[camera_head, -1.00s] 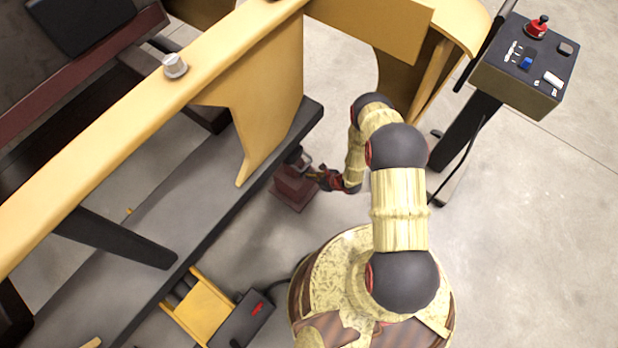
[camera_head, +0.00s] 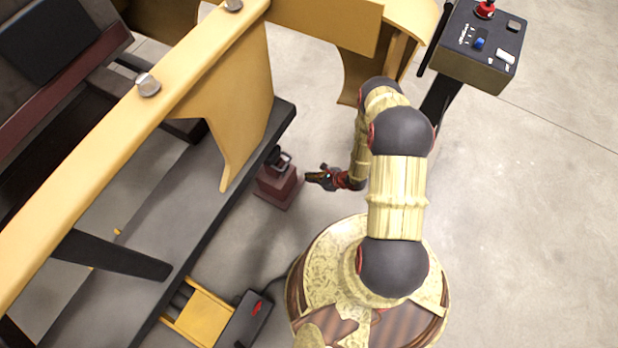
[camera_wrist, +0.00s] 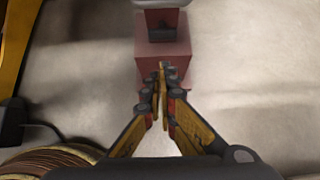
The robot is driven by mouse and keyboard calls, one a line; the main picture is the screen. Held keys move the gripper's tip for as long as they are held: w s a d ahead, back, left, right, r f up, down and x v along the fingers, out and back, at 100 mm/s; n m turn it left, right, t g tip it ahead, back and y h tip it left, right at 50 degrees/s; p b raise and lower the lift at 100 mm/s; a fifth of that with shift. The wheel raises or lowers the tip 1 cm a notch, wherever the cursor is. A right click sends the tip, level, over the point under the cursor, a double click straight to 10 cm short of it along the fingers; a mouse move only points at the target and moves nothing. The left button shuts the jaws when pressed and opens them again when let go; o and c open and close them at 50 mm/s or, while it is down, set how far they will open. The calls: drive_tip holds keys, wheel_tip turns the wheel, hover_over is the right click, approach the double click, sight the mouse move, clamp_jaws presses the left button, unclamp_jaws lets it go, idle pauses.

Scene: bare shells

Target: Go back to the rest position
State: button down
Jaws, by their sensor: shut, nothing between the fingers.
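My gripper (camera_head: 312,178) is shut and empty at the end of my bent arm, in the middle of the head view. It points left at a dark red block-shaped stand (camera_head: 277,186) with a dark fitting on top, and a gap of floor shows between them. In the wrist view, my gripper's fingers (camera_wrist: 162,72) meet at the tips, in front of the red stand (camera_wrist: 178,55). The distance between the tips and the stand is hard to tell there.
A long yellow beam (camera_head: 110,115) with silver knobs runs along the left, above a dark-edged grey platform (camera_head: 150,215). A control box (camera_head: 478,45) stands at the upper right. A yellow and black pedal unit (camera_head: 205,312) lies low on the left. The right floor is clear.

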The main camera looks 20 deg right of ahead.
idle(0.4)
drive_tip(key=s+a+r+n+g+y, duration=0.4)
drive_tip(key=s+a+r+n, duration=0.1)
drive_tip(key=s+a+r, duration=0.35)
drive_tip(key=s+d+r+n+h, duration=0.1)
drive_tip(key=s+r+n+h, duration=0.2)
drive_tip(key=r+n, duration=0.5)
drive_tip(key=s+d+r+n+t+h, duration=0.1)
drive_tip(key=s+r+n+h, duration=0.2)
drive_tip(key=r, duration=3.2)
drive_tip(key=s+d+r+n+t+h, duration=0.1)
drive_tip(key=s+r+n+h, duration=0.2)
drive_tip(key=r+n, duration=0.9)
wheel_tip(320, 180, up, 9)
drive_tip(key=shift+s+r+n+p, duration=0.2)
drive_tip(key=shift+s+n+p, duration=0.15)
drive_tip(key=shift+s, duration=0.75)
